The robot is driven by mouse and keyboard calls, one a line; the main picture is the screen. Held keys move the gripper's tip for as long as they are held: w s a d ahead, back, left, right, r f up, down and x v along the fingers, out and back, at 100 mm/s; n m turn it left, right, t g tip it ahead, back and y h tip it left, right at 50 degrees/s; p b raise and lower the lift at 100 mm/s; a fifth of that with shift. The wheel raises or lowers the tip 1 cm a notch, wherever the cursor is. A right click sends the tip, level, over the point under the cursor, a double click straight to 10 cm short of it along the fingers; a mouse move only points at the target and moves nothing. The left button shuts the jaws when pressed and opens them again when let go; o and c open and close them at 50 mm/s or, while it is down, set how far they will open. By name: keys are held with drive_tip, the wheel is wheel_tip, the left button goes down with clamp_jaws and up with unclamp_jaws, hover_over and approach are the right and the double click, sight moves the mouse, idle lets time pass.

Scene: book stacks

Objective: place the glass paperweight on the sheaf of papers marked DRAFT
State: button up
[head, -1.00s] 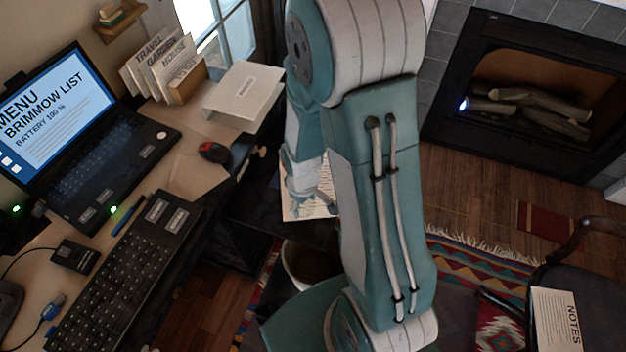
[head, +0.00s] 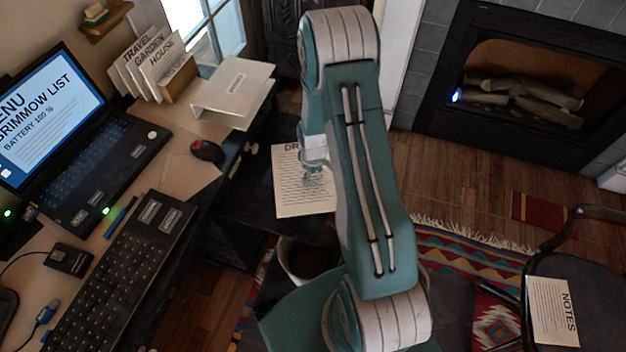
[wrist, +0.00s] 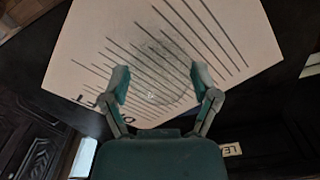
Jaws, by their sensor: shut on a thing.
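The sheaf of papers marked DRAFT (head: 296,200) lies on a dark surface beside the desk, with the end of its heading hidden by my arm. In the wrist view the sheaf (wrist: 90,45) fills the upper middle, with ruled text lines. My gripper (wrist: 163,80) is shut on the clear glass paperweight (wrist: 165,60), which shows as a faint round outline between and beyond the fingertips. My gripper also shows over the sheaf in the head view (head: 317,165). I cannot tell whether the glass touches the paper.
The desk at left carries a laptop (head: 75,150), a keyboard (head: 120,270), a mouse (head: 207,151) and a white binder (head: 235,90). A bin (head: 300,262) stands below the sheaf. A chair at right holds papers marked NOTES (head: 552,312). A fireplace (head: 530,90) is behind.

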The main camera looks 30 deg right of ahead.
drive_tip(key=shift+a+f, duration=0.1)
drive_tip(key=shift+f, duration=1.3)
drive_tip(key=o, duration=1.2)
drive_tip(key=shift+c, duration=0.2)
wheel_tip(320, 180, up, 12)
drive_tip(key=shift+r, duration=0.1)
drive_tip(key=s+a+r+m+t, duration=0.1)
drive_tip(key=s+a+r, duration=0.2)
drive_tip(key=r, duration=0.6)
drive_tip(key=s+a+r+m+t, duration=0.1)
drive_tip(key=s+a+r+t, duration=0.2)
drive_tip(key=r, duration=0.6)
drive_tip(key=s+a+r+m, duration=0.2)
drive_tip(key=s+r, duration=0.2)
drive_tip(key=r, duration=0.4)
drive_tip(key=s+a+r+m+t, duration=0.1)
drive_tip(key=s+a+r, duration=0.1)
drive_tip(key=s+r, duration=0.3)
drive_tip(key=s, duration=0.4)
drive_tip(key=shift+a+t, duration=0.3)
drive_tip(key=shift+a, duration=0.1)
